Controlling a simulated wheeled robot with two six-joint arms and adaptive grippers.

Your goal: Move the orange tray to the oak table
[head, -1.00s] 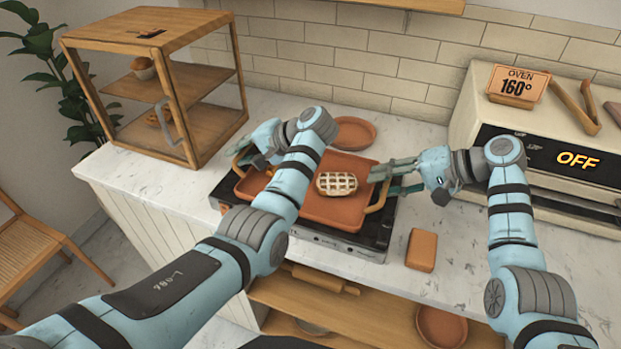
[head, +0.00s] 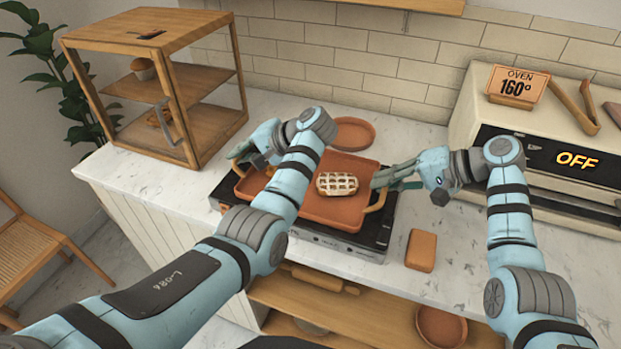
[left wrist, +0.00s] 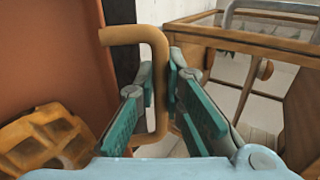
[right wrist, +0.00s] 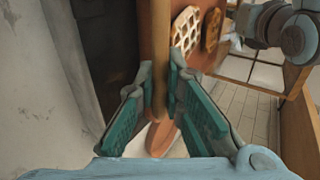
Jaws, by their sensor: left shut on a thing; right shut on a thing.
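The orange tray (head: 330,212) sits on the black stove top on the counter, with a lattice-topped pie (head: 337,184) on it. My left gripper (head: 243,160) is at the tray's left end, and in the left wrist view (left wrist: 161,90) its fingers are shut on the tray's handle (left wrist: 135,35). My right gripper (head: 376,180) is at the tray's right end; in the right wrist view (right wrist: 161,88) its fingers are shut on the other handle. My left forearm hides part of the tray's left side. The oak table cannot be made out in these views.
A wooden display case (head: 160,85) stands on the counter at the left. An oven (head: 550,150) stands at the right. A round terracotta dish (head: 354,133) lies behind the tray, and an orange block (head: 421,250) lies in front right. A chair (head: 35,255) is at far left.

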